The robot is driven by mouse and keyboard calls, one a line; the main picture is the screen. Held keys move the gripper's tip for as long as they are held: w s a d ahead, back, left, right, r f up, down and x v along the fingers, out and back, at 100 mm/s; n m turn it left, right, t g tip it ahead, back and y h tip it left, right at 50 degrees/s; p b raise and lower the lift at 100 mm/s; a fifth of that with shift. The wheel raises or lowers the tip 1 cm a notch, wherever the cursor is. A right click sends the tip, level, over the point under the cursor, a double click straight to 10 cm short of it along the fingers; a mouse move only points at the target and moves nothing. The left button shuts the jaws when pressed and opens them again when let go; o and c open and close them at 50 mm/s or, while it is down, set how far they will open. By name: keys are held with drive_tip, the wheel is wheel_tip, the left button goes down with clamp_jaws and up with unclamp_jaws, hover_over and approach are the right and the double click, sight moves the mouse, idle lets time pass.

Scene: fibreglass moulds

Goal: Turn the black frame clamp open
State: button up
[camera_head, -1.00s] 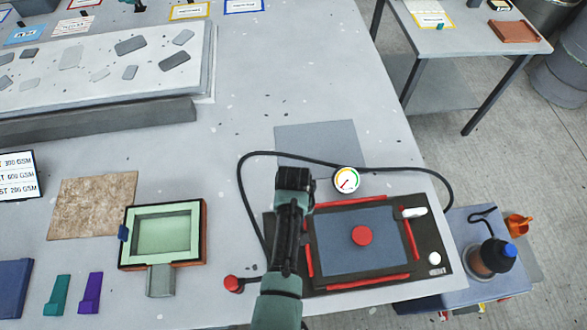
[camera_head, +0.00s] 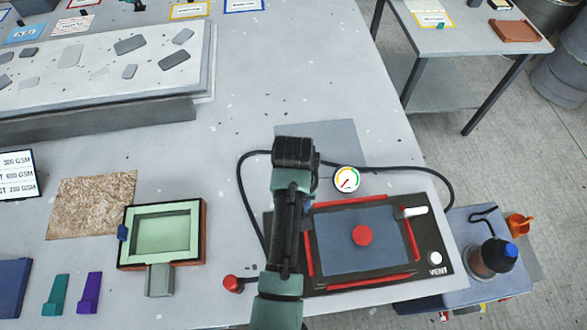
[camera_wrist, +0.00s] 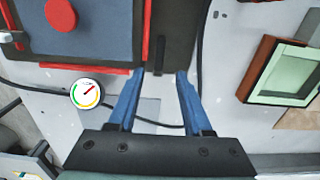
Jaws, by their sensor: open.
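A narrow black bar (camera_wrist: 160,55), which looks like the black frame clamp, lies on the dark base board (camera_wrist: 174,28) beside the red-edged frame. In the wrist view my gripper (camera_wrist: 161,76) is open, its two blue fingers apart. The bar's near end shows between and just beyond the fingertips, and nothing is held. Whether the fingers are level with the bar cannot be told. In the head view my arm covers the left side of the board (camera_head: 435,240), so the bar and my fingertips are hidden there.
The red-edged frame holds a blue-grey sheet with a red disc (camera_head: 362,236). A white handle (camera_head: 414,211) and a white vent knob (camera_head: 435,258) are at the board's right. A gauge (camera_head: 347,179) and black hose lie behind. A green mould (camera_head: 163,234) stands left.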

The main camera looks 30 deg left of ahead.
drive_tip(key=shift+r, duration=2.05)
drive_tip(key=w+d+r+m+t+y+b, duration=0.1)
drive_tip(key=w+d+r+m+t+b, duration=0.1)
drive_tip(key=w+r+t, duration=0.9)
drive_tip(key=w+d+r+m+t+y+b, duration=0.1)
drive_tip(key=w+d+r+t+y, duration=0.35)
drive_tip(key=r, duration=1.35)
drive_tip(key=s+d+r+m+t+h+b, duration=0.1)
drive_tip(key=s+r+t+h, duration=0.15)
drive_tip(key=r, duration=0.65)
drive_tip(key=s+d+r+m+t+h, duration=0.1)
drive_tip(key=d+r+t, duration=0.15)
drive_tip(key=r, duration=0.65)
drive_tip(key=s+d+r+m+t+h, duration=0.1)
drive_tip(key=s+d+r+t, duration=0.1)
drive_tip(key=s+r, duration=0.4)
drive_tip(key=s+d+r+m+t+h+b, duration=0.1)
drive_tip(key=s+r+t, duration=0.4)
drive_tip(key=s+r, duration=0.1)
drive_tip(key=shift+d+r, duration=0.35)
drive_tip(key=shift+d, duration=0.05)
